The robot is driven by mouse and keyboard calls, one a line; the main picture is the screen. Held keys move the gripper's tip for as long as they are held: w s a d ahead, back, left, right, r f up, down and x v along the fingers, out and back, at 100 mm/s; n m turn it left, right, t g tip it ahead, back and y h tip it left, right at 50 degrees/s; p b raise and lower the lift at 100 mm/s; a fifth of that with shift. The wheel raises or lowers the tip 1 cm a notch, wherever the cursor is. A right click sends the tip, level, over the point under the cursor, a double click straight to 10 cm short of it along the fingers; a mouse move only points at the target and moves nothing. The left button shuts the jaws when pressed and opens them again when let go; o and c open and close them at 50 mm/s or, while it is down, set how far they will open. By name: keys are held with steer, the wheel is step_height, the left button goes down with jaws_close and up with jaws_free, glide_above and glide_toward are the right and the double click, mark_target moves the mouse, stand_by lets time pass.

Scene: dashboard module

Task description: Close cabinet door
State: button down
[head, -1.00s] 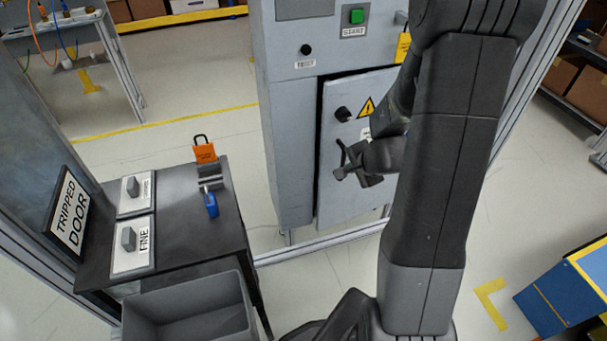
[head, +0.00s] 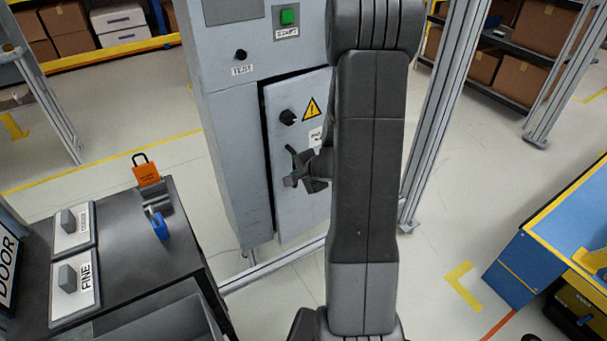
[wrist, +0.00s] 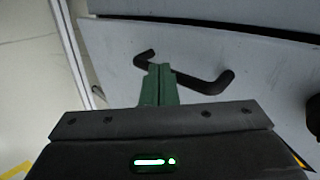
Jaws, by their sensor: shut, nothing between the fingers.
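The grey cabinet door (head: 287,222) is in the lower part of the grey cabinet (head: 235,160). A dark gap runs along its left and top edges, so it stands slightly ajar. The door has a black knob (head: 288,117) and a yellow warning triangle. My gripper (head: 291,181) is in front of the door below the knob. In the wrist view its green fingers (wrist: 159,82) are shut together and empty. A bent black handle (wrist: 205,82) shows behind the fingertips against the door panel; I cannot tell whether they touch. My arm hides the door's right side.
A black table (head: 150,240) with switch boxes, an orange padlock tag (head: 146,172) and a grey bin (head: 165,322) stands at left. A metal frame post (head: 440,120) stands right of the cabinet. A blue-yellow unit (head: 545,260) is at lower right. Floor between is clear.

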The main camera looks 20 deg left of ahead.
mark_target(282, 169)
steer(key=shift+w+a+f+p, duration=0.3)
steer(key=shift+w+a, duration=0.25)
steer(key=shift+a, duration=0.25)
steer(key=shift+w+a+f+p, duration=0.25)
steer(key=shift+w+a, duration=0.3)
steer(key=shift+a, duration=0.25)
steer(key=shift+w+a+f+p, duration=0.2)
steer(key=shift+w+a+f, duration=0.1)
steer(key=shift+w+a, duration=0.4)
steer(key=shift+s+a, duration=0.1)
steer(key=shift+s, duration=0.05)
